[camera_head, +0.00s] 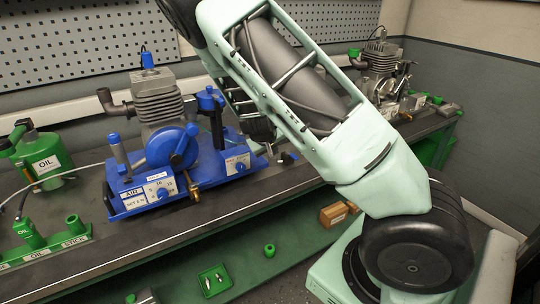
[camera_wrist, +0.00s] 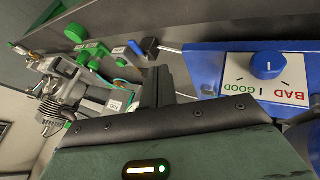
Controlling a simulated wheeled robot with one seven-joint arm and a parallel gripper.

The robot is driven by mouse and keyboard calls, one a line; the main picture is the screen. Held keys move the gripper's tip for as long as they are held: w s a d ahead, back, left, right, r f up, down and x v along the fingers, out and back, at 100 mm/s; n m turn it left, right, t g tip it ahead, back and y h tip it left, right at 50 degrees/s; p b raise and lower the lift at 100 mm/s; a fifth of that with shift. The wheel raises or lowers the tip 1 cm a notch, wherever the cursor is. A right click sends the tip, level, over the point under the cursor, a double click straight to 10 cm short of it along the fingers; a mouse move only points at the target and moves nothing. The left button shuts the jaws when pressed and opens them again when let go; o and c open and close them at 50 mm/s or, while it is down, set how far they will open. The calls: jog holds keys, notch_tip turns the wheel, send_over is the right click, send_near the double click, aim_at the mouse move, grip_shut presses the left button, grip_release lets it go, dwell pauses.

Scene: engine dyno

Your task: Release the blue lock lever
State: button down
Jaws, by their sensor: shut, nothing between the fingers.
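The blue engine stand (camera_head: 140,200) carries a grey finned engine (camera_head: 158,98) on the bench. A blue lever (camera_head: 184,146) stands tilted in front of the blue round disc on the stand. A small blue-tipped lever with a black block (camera_head: 285,157) lies just right of the stand; in the wrist view its blue tip (camera_wrist: 136,48) is beyond my fingers. I cannot tell which one is the lock lever. My gripper (camera_wrist: 158,85) is shut and empty, apart from both, left of the stand's BAD/GOOD panel (camera_wrist: 262,82). In the head view my arm hides much of this area.
A green oil can (camera_head: 42,160) and a green holder (camera_head: 40,245) stand at the left. A second engine (camera_head: 380,70) stands at the far right of the bench. A small green tray (camera_head: 214,282) sits on the lower shelf. The bench front strip is clear.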

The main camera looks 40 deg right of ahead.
aim_at(292, 155)
dwell(0.3)
jog(key=x, duration=0.9)
jog(key=d, duration=0.3)
jog(key=shift+s+f+p, duration=0.25)
jog(key=shift+f+p, duration=0.1)
jog(key=shift+f, duration=0.05)
jog(key=shift+s+d+f, duration=0.1)
jog(key=shift+d, duration=0.55)
